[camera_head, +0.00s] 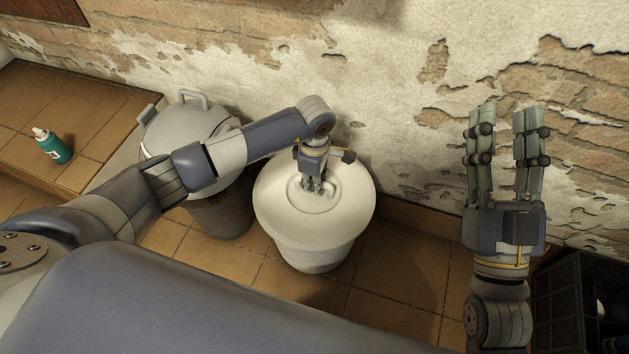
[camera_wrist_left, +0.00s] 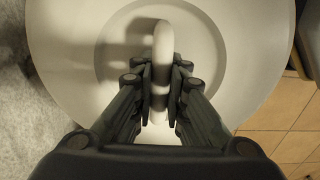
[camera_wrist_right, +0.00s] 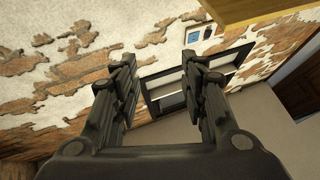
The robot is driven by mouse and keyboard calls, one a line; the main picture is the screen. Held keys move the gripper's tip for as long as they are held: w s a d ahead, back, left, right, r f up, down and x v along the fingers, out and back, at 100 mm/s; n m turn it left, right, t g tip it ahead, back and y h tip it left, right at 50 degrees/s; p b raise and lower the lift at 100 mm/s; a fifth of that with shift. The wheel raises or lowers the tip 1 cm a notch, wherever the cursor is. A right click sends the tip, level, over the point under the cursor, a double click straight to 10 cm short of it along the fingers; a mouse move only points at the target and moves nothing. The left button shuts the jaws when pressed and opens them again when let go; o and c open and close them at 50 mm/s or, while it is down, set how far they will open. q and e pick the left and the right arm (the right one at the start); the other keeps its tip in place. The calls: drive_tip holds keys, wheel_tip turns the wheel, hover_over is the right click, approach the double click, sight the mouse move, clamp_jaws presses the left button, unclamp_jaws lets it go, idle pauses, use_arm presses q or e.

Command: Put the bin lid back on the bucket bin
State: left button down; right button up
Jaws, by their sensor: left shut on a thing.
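The white bucket bin (camera_head: 312,256) stands on the tiled floor near the wall. The round white bin lid (camera_head: 350,195) lies over its mouth, looking roughly centred and level; I cannot tell whether its rim is fully seated. My left gripper (camera_head: 313,187) points down and is shut on the lid's handle. In the left wrist view, the handle (camera_wrist_left: 162,42) passes between the fingers of my left gripper (camera_wrist_left: 160,85), with the lid (camera_wrist_left: 250,60) below. My right gripper (camera_head: 506,115) is raised at the right, open and empty, fingers pointing up, apart from the bin.
A grey lidded bin (camera_head: 190,127) stands just left of the bucket bin, behind my left arm. A green bottle (camera_head: 53,147) stands on a tiled ledge (camera_head: 85,100) at the left. A black crate (camera_head: 575,305) is at the lower right. The peeling wall (camera_head: 390,100) is close behind.

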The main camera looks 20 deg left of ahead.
drive_tip(key=shift+s+r, duration=0.1)
drive_tip(key=shift+r, duration=0.05)
use_arm(q)
drive_tip(key=shift+f, duration=0.1)
use_arm(e)
drive_tip(key=shift+s+r+t, duration=0.15)
drive_tip(key=shift+r+t, duration=0.05)
drive_tip(key=shift+t, duration=0.1)
drive_tip(key=shift+r, duration=0.1)
drive_tip(key=shift+s+r, duration=0.2)
drive_tip(key=shift+r, duration=0.05)
use_arm(q)
drive_tip(key=shift+f, duration=0.1)
use_arm(e)
drive_tip(key=shift+s+r+t, duration=0.1)
drive_tip(key=shift+r+t, duration=0.05)
drive_tip(key=shift+t, duration=0.15)
use_arm(q)
drive_tip(key=c, duration=1.5)
unclamp_jaws()
drive_tip(key=shift+c, duration=0.2)
